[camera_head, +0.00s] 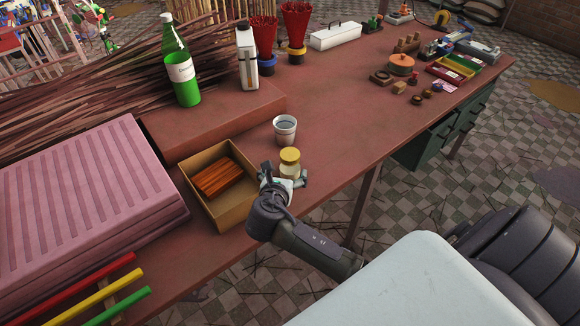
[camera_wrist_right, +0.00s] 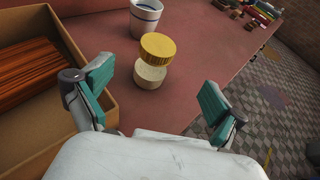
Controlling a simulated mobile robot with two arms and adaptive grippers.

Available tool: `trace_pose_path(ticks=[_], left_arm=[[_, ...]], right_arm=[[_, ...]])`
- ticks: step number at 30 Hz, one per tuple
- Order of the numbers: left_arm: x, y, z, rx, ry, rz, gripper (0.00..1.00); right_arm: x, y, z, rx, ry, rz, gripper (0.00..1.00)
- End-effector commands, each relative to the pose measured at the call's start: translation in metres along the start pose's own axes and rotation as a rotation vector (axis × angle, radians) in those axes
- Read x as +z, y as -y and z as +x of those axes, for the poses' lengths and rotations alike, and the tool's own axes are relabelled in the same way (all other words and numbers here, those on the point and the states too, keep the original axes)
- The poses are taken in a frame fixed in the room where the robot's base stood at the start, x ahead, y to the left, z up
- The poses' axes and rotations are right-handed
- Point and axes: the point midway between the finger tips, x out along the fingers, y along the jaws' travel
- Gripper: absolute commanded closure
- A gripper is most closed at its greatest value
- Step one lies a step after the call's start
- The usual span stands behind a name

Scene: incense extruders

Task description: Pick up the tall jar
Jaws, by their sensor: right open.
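A small jar (camera_wrist_right: 151,77) with a yellow lid (camera_wrist_right: 158,46) and a pale body stands upright on the reddish table. It is the jar nearest my right gripper, and it also shows in the head view (camera_head: 290,160). My right gripper (camera_wrist_right: 156,98) is open, its two teal-padded fingers spread on either side below the jar in the wrist view. The jar stands just beyond the fingertips, with no contact visible. In the head view my right gripper (camera_head: 284,180) partly covers the jar's lower part. My left gripper is not in view.
A white cup (camera_head: 285,130) stands just behind the jar. A cardboard box (camera_head: 240,210) with brown sticks lies close on the left. A green bottle (camera_head: 181,62) and white bottle (camera_head: 247,57) stand farther back. The table (camera_head: 335,125) is clear to the jar's right.

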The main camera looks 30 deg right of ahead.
Motion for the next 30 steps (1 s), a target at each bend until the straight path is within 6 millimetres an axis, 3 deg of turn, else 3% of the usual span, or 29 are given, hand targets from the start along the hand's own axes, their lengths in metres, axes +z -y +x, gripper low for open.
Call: trace_pose_path(ticks=[7, 16, 24, 30], left_arm=[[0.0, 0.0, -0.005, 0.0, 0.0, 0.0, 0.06], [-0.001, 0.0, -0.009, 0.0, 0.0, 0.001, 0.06], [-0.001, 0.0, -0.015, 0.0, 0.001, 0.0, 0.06], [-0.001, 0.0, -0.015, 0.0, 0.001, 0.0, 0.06]], right_arm=[[0.001, 0.0, 0.047, -0.002, -0.001, 0.002, 0.05], [0.002, -0.001, 0.069, -0.002, -0.002, 0.004, 0.05], [0.001, -0.003, 0.105, -0.001, -0.003, 0.003, 0.05], [0.0, -0.004, 0.111, 0.001, -0.003, 0.006, 0.05]])
